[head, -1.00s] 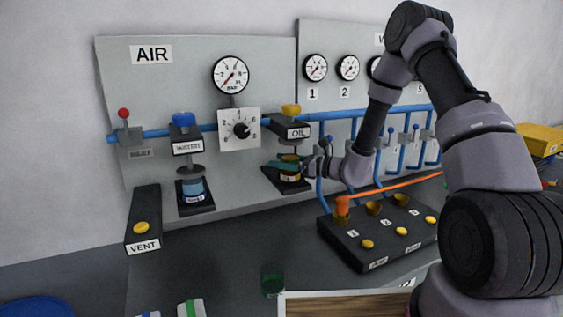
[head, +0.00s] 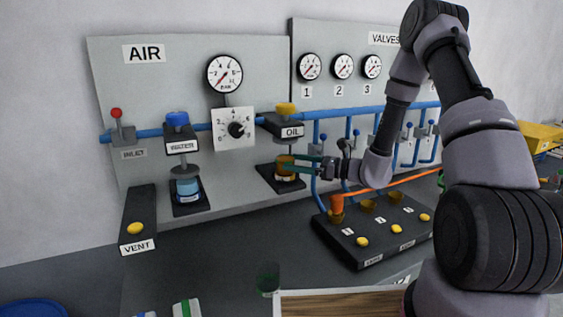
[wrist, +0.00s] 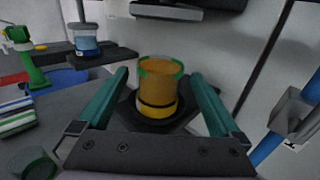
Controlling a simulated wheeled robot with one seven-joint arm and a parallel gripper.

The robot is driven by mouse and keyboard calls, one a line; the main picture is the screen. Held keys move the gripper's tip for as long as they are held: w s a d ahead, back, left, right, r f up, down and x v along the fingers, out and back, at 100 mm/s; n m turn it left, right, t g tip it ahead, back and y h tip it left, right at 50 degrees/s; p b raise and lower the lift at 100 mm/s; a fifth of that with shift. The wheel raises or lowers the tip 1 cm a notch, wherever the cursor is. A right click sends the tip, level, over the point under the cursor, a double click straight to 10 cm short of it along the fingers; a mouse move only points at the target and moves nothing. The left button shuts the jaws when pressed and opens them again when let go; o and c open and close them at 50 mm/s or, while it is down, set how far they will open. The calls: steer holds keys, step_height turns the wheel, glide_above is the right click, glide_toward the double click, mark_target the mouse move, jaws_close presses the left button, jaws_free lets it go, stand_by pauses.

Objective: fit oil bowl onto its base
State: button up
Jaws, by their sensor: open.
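The oil bowl (head: 285,166) is an amber cup standing upright on a dark base plate (head: 267,176) below the yellow-topped OIL unit (head: 285,124). The wrist view shows the bowl (wrist: 158,92) with a green rim and a dark band low down, and the dark plate around its foot. There is a gap between the bowl and the OIL unit above it. My gripper (head: 310,165) is open, with teal fingers reaching in from the right. In the wrist view the fingers (wrist: 162,95) are spread on both sides of the bowl, apart from it.
The WATER unit (head: 182,146) with a blue bowl (head: 187,188) stands to the left. A black block with yellow buttons (head: 372,232) and an orange hose (head: 400,183) lies right of the bowl. A green cup (head: 268,279) stands on the grey counter in front.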

steer(key=v, duration=0.5)
steer(key=s+r+n+g+h, duration=0.5)
steer(key=s+r+n+g, duration=0.2)
steer(key=s+r+n, duration=0.6)
steer(key=s+d+r+n+t+h, duration=0.5)
steer(key=s+d+r+t+h, duration=0.2)
steer(key=s+d+r+h, duration=0.2)
steer(key=s+d+r, duration=0.2)
steer(key=d, duration=0.1)
steer(key=shift+h, duration=0.3)
steer(key=shift+s+d+r, duration=0.1)
steer(key=shift+s+d, duration=0.05)
